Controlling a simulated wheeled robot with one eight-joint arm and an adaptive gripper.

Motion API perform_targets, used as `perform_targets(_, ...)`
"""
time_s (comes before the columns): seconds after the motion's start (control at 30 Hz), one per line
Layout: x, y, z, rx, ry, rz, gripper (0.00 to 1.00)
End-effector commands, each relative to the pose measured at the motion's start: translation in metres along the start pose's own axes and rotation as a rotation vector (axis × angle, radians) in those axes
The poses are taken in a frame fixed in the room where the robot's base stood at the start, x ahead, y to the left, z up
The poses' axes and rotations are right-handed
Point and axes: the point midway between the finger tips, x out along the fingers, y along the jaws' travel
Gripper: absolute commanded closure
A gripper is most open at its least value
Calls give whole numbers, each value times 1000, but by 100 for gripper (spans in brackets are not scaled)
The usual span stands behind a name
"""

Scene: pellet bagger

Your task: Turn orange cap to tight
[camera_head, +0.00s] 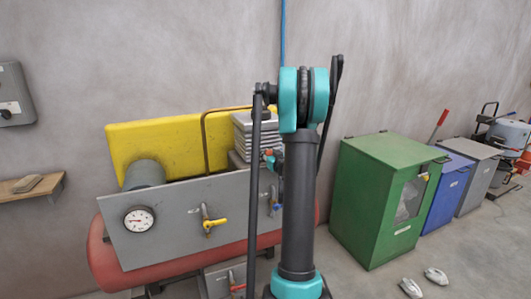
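No part that I can tell for sure as the orange cap shows. A small orange-red piece (268,153) sits just left of my arm, above a blue-handled valve (276,207). It is too small and too close to my arm to tell whether it is a cap or how tight it is. My arm stands upright in the middle of the view and hides part of what is behind it. My gripper is not in view.
A grey panel (170,220) with a gauge (139,219) and a yellow-handled valve (214,223) fronts a red tank (104,262). A green cabinet (375,210), blue bin (447,190) and grey bin (474,180) stand right. Two pale objects (411,287) lie on open floor.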

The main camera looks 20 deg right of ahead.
Motion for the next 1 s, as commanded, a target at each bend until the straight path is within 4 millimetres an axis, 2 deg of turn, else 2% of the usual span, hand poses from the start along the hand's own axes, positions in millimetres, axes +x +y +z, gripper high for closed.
perform_targets(0.03,0,0,0,0,0,0,90)
perform_targets(0.1,0,0,0,0,0,0,99)
perform_targets(0.17,0,0,0,0,0,0,100)
perform_targets(0.67,0,0,0,26,0,0,100)
perform_targets(1.0,0,0,0,221,0,0,100)
